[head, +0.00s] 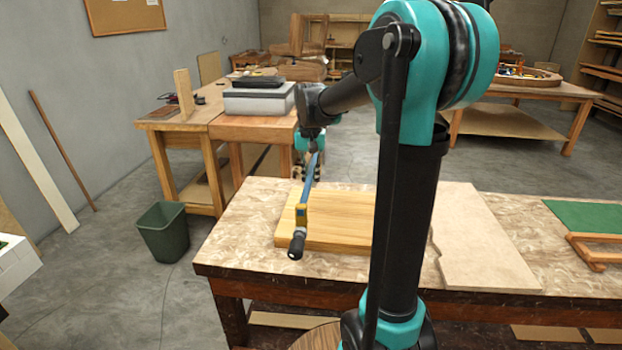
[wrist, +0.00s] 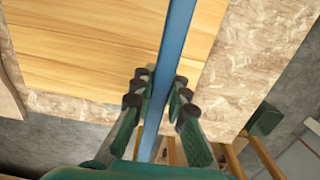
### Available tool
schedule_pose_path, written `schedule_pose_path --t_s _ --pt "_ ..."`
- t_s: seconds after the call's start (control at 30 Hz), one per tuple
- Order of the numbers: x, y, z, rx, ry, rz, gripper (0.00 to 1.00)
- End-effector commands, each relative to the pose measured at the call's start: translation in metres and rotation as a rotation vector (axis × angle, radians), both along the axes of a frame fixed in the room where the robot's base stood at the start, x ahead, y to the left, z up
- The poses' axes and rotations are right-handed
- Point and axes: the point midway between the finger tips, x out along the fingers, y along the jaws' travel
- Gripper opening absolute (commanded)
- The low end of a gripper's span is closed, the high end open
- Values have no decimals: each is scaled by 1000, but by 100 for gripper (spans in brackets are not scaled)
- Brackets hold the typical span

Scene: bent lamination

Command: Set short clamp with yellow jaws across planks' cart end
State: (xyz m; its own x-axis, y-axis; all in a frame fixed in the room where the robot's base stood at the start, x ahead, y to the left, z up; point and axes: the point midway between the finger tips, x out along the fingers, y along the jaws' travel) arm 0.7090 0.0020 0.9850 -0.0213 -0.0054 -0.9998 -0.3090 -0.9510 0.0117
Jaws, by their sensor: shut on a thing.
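The planks (head: 345,218) lie flat on the bench as a pale wooden panel, partly hidden behind my arm; their wood also shows in the wrist view (wrist: 95,50). My gripper (head: 309,172) is shut on the blue bar of the clamp (head: 312,182), beyond the planks' far side. In the wrist view, the fingers of my gripper (wrist: 162,88) flank the blue clamp bar (wrist: 177,42). The bar runs over the planks near their left end. Contact with the planks cannot be told; the far jaw is hidden.
The bench (head: 235,245) has bare top left of the planks. A pale shaped board (head: 478,240) lies to the right, with a green mat (head: 590,216) beyond. A green bin (head: 163,232) stands on the floor at left. Another table (head: 190,125) holds a grey box (head: 258,99).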

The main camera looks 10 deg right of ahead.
Motion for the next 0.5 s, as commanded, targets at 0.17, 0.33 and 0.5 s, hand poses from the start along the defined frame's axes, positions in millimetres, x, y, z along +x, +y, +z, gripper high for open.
schedule_pose_path --t_s 0.17,0.33,0.5 --pt "0 0 -1 0 0 0 0" --pt "0 0 -6 0 0 0 0" --pt "0 0 -13 0 0 0 0"
